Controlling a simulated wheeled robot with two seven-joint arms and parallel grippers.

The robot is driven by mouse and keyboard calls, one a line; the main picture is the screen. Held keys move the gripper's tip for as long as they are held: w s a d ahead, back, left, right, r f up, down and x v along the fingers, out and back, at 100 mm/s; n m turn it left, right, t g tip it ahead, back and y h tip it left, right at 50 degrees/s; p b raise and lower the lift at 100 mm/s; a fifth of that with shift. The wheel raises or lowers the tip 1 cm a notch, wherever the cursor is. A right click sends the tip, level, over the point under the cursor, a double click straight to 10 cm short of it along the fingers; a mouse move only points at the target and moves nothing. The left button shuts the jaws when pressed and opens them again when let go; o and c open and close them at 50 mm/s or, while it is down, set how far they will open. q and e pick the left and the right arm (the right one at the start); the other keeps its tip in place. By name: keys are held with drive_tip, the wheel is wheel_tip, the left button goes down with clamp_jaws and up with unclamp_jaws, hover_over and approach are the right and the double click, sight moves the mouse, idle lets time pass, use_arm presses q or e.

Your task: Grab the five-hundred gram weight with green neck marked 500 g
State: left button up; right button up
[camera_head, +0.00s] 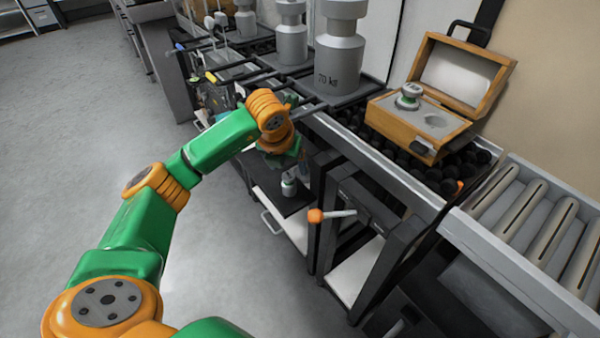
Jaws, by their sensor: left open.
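A small silver weight (289,187) with a hint of green at its neck stands on a dark shelf (267,201) below the tables. My left gripper (293,166) is open, points down and is just above this weight; its fingers are small and partly hidden by my wrist. I cannot tell whether they touch it. Another silver weight (408,98) with a green neck sits in an open wooden box (452,137) on the right, well away from the gripper. No 500 g marking is readable on either weight. My right gripper is not in view.
Large grey weights stand on a table at the back, one marked 70 kg (339,60). An orange-knobbed lever (316,215) juts out right of the shelf. A roller conveyor (548,215) lies at the right. The floor (90,120) at the left is clear.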

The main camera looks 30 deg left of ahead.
sight(288, 175)
use_arm(q)
drive_tip(key=x, duration=0.3)
drive_tip(key=b+x, duration=0.1)
drive_tip(key=x, duration=0.1)
drive_tip(key=shift+s+a+f, duration=0.15)
drive_tip(key=shift+a+f, duration=0.05)
drive_tip(key=shift+f, duration=0.2)
drive_tip(key=shift+w+f, duration=0.2)
drive_tip(key=shift+f, duration=0.1)
clamp_jaws()
drive_tip(key=shift+r, duration=0.1)
